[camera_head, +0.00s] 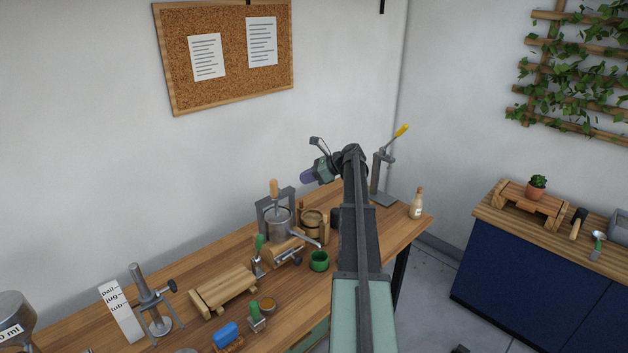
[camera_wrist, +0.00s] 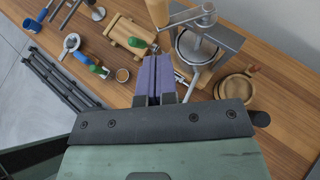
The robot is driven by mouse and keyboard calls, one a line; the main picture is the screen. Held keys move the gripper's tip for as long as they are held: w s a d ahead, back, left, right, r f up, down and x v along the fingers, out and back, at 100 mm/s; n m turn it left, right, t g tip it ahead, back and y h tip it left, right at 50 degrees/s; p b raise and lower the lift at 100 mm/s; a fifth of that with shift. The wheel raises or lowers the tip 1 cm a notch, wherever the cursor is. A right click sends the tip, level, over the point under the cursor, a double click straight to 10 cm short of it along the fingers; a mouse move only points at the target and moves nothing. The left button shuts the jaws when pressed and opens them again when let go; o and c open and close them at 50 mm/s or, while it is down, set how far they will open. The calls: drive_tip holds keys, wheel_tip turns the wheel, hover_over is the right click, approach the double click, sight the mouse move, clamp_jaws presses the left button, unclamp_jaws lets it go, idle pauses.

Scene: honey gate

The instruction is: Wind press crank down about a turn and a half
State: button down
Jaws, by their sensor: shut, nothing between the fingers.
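The press (camera_head: 278,222) stands on the wooden bench in the head view, with a grey metal frame and a round metal pot. Its crank has an upright wooden handle (camera_head: 274,188) at the top left of the frame. In the wrist view the press (camera_wrist: 200,48) is at upper right, and its wooden crank handle (camera_wrist: 158,12) is cut by the top edge. A metal crank arm (camera_wrist: 185,18) runs right from the handle to the screw. My gripper (camera_head: 306,178), with purple fingers, is above and to the right of the press, apart from the handle. In the wrist view my gripper (camera_wrist: 155,72) is shut and empty.
A green cup (camera_head: 319,261), a wooden tub (camera_head: 312,222) and a wooden stand (camera_head: 224,289) are near the press. A lever tool with a yellow handle (camera_head: 401,131) and a bottle (camera_head: 417,204) stand at the bench's right end. The air left of my gripper is free.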

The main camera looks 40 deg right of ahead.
sight(274, 185)
drive_tip(key=w+a+f+b, duration=0.1)
drive_tip(key=w+a+f, duration=0.1)
drive_tip(key=w+a, duration=0.2)
drive_tip(key=shift+w+a, duration=0.4)
drive_tip(key=shift+w, duration=0.5)
